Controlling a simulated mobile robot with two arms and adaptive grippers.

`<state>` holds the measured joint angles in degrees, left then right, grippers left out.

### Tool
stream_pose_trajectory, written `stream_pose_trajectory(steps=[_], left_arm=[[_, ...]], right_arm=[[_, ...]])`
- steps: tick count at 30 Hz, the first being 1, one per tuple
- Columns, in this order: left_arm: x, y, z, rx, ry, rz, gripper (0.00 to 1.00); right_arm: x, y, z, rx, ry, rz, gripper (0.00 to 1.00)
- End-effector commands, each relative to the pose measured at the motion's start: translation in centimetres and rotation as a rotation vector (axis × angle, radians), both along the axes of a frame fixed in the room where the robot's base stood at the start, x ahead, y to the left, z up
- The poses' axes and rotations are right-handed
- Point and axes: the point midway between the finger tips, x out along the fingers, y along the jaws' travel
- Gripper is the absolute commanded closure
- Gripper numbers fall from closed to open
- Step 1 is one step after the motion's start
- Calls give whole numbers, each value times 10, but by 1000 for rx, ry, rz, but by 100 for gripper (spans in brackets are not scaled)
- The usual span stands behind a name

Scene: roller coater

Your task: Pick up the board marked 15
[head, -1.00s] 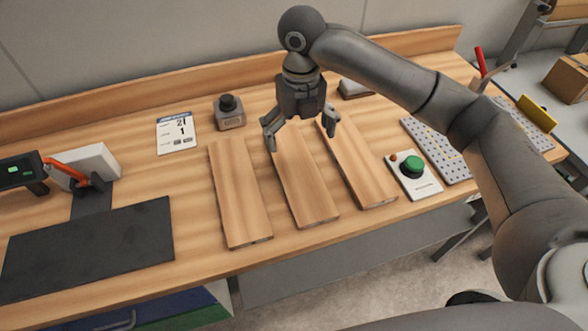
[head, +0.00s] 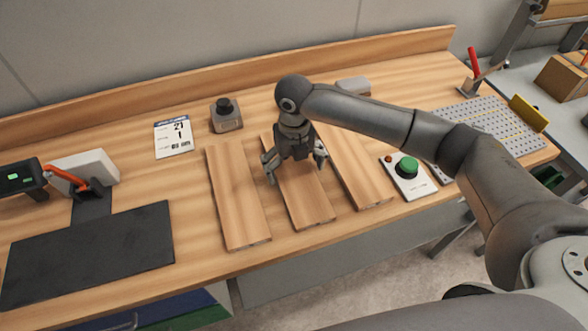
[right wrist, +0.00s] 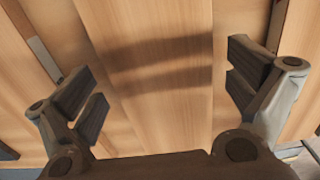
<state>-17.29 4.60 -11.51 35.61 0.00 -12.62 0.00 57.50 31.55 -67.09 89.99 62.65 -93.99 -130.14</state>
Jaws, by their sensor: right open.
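Three wooden boards lie side by side on the bench: a left board (head: 237,200), a middle board (head: 303,195) and a right board (head: 360,178). No number can be read on any of them. My right gripper (head: 296,172) is open and points down over the middle board, with one finger at each side of it. In the right wrist view the middle board (right wrist: 160,80) runs between the open fingers, which look apart from it. My gripper hides part of the board's far half in the head view. My left gripper is not in view.
A card (head: 173,137) with printed numbers and a grey device (head: 226,115) stand behind the boards. A green button box (head: 407,175) and a perforated plate (head: 490,130) are at the right. A black mat (head: 90,250) lies at the left.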

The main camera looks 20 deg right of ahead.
Motion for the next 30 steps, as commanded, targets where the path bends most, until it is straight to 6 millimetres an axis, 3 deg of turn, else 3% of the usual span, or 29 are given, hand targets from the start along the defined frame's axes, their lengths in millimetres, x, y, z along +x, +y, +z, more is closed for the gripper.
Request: stream_pose_trajectory(steps=[6, 17, 30], left_arm=[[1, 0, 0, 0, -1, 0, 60], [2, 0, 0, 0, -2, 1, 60], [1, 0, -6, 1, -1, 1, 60]], right_arm=[[0, 0, -1, 0, 0, 0, 1], [0, 0, 0, 0, 0, 0, 48], [1, 0, 10, 2, -4, -1, 48]])
